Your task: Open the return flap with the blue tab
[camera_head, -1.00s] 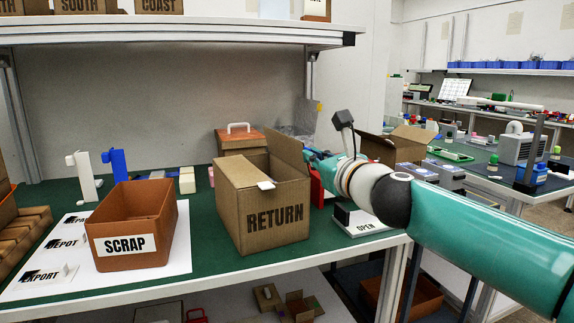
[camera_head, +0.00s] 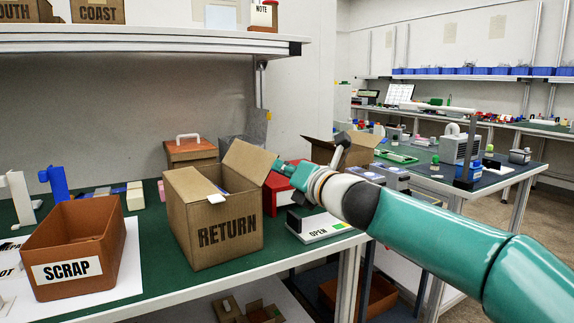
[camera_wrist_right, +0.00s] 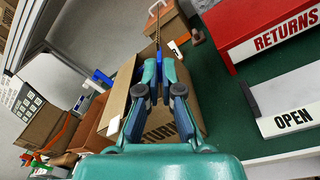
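The open brown carton marked RETURN (camera_head: 222,232) stands on the green bench, left of my right arm. My right gripper (camera_head: 279,164) is at the flap's outer edge. In the right wrist view, the fingers of my right gripper (camera_wrist_right: 158,72) are close together, with the flap (camera_wrist_right: 157,28) edge-on between them. A white tab (camera_head: 216,198) sits on the carton's front rim. A bit of blue (camera_head: 219,188) shows inside the carton; I cannot tell whether it is the blue tab. My left gripper is not in view.
A SCRAP bin (camera_head: 75,250) stands left of the carton. A red box (camera_head: 284,183), marked RETURNS in the wrist view (camera_wrist_right: 262,30), and an OPEN sign (camera_head: 318,232) stand to the right. A brown lidded box (camera_head: 190,152) is behind. A shelf (camera_head: 150,41) hangs above.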

